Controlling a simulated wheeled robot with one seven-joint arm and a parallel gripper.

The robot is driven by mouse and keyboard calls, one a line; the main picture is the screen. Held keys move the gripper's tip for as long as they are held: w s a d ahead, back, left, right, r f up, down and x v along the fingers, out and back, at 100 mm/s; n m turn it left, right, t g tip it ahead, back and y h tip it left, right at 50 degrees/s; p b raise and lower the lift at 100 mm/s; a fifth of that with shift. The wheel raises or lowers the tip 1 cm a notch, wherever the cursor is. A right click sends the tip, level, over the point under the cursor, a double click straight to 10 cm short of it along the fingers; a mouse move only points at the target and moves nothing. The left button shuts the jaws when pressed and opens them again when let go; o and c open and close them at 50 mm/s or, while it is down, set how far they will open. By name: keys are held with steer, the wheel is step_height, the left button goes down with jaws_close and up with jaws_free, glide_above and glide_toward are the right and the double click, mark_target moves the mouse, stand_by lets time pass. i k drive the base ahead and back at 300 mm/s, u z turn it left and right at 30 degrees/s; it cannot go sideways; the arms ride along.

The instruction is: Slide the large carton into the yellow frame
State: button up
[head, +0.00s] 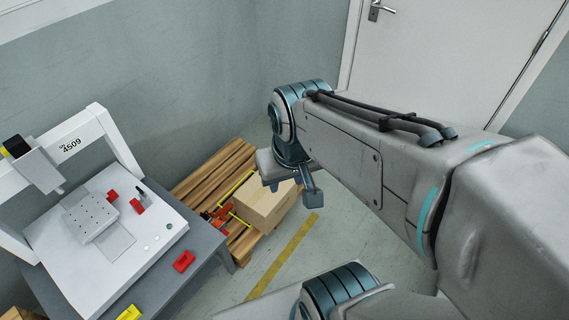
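The large carton (262,208) is a plain tan box on the wooden pallet in the middle of the head view. The yellow frame (235,187) is a thin outline on the pallet. Its left side and parts of two other sides show; the carton hides the rest, so I cannot tell how much of the carton lies inside it. My gripper (292,191) is over the far right part of the carton, pointing down. Its two fingers show apart, with nothing seen between them. Whether it touches the carton is unclear.
A red-orange tool (216,215) lies on the pallet (207,172) left of the carton. A grey workbench (205,275) with a white gantry machine (120,255) and red blocks (184,261) stands at left. Floor with a yellow stripe (283,258) is free right of the pallet.

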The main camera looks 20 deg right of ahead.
mark_target(255, 204)
steer(key=z, duration=0.75)
steer(key=k, duration=1.3)
steer(key=u, duration=0.05)
steer(key=i, duration=0.55)
steer(key=u, duration=0.7)
steer(key=i, duration=0.7)
steer(key=z, duration=0.55)
steer(key=i, duration=0.75)
steer(key=z, duration=0.7)
